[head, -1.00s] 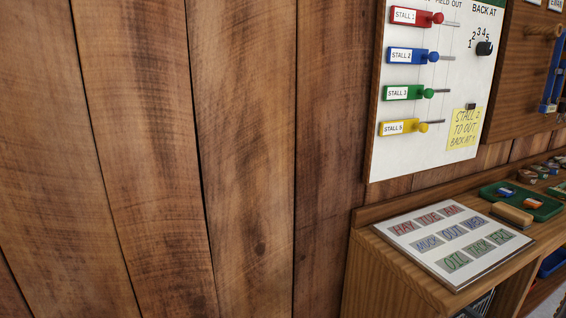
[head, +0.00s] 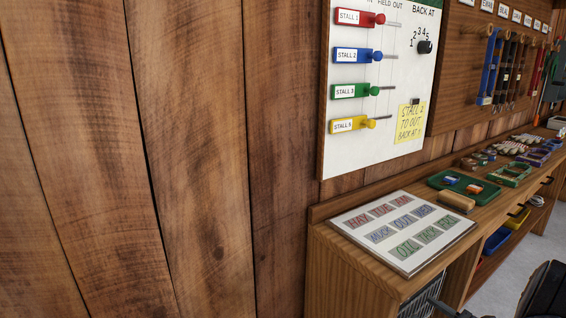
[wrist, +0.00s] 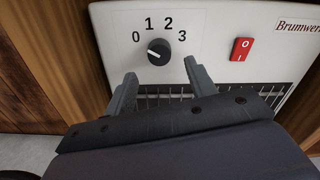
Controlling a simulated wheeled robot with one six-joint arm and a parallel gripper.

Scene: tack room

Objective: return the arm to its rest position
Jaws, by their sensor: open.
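My gripper (wrist: 160,88) shows in the wrist view with its two grey fingers apart and nothing between them. It is in front of a white appliance panel (wrist: 215,60). A black dial (wrist: 158,52) marked 0 to 3 is just beyond the fingertips, and a red switch (wrist: 242,48) is to the right of them. The fingers appear apart from the dial.
A wooden bench (head: 330,262) bears a word board (head: 347,222), a green tray (head: 438,181) and a wooden block (head: 457,202). Above hangs a white stall board (head: 343,107) with coloured sliders. Bare plank wall fills the left. Open floor (head: 516,270) shows at right.

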